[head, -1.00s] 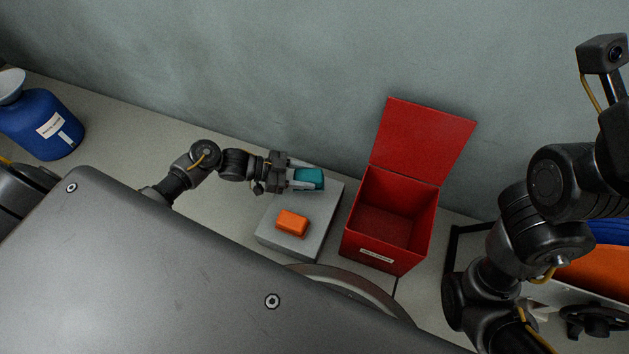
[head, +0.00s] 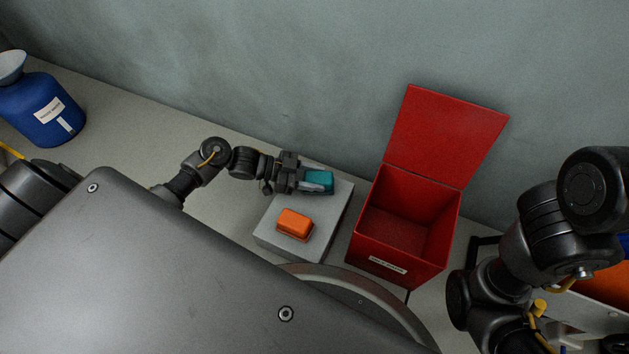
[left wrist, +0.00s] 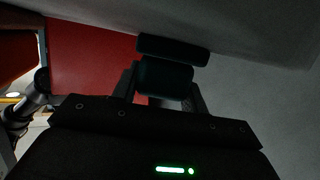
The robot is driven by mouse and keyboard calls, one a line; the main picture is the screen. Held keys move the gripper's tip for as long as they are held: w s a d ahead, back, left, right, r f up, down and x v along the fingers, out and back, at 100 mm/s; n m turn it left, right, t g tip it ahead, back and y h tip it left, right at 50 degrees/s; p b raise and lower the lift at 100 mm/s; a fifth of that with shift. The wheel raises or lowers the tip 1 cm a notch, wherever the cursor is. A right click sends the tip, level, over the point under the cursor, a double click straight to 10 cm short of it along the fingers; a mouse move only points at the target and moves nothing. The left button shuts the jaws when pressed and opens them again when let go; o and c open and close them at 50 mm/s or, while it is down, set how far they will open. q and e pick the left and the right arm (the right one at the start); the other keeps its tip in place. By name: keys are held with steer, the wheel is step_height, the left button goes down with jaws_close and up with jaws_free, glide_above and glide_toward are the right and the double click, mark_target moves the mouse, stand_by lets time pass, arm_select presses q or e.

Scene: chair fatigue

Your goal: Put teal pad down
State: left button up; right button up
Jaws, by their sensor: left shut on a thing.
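The teal pad (head: 320,182) is in the jaws of my left gripper (head: 312,181), which is shut on it. It is over the back part of a grey block (head: 268,229); I cannot tell whether it touches the block. In the left wrist view the pad (left wrist: 165,77) shows dark between the fingers, close to a grey surface. An orange block (head: 295,224) sits on the front part of the grey block, in front of the teal pad and apart from it. My right arm is at the right; its gripper is not in view.
An open red box (head: 405,235) with its lid (head: 447,135) raised stands just right of the grey block. A blue bottle (head: 42,112) stands at the far left. The counter (head: 125,122) between the bottle and my left arm is clear. A wall is behind.

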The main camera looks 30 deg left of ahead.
arm_select(q)
steer(key=o, duration=1)
steer(key=shift+s+a+r, duration=0.1)
steer(key=shift+a+r, duration=0.1)
steer(key=shift+r, duration=0.05)
steer(key=p+v, duration=0.5)
steer(key=v, duration=0.6)
steer(key=shift+s+a, duration=0.1)
steer(key=shift+a, duration=0.15)
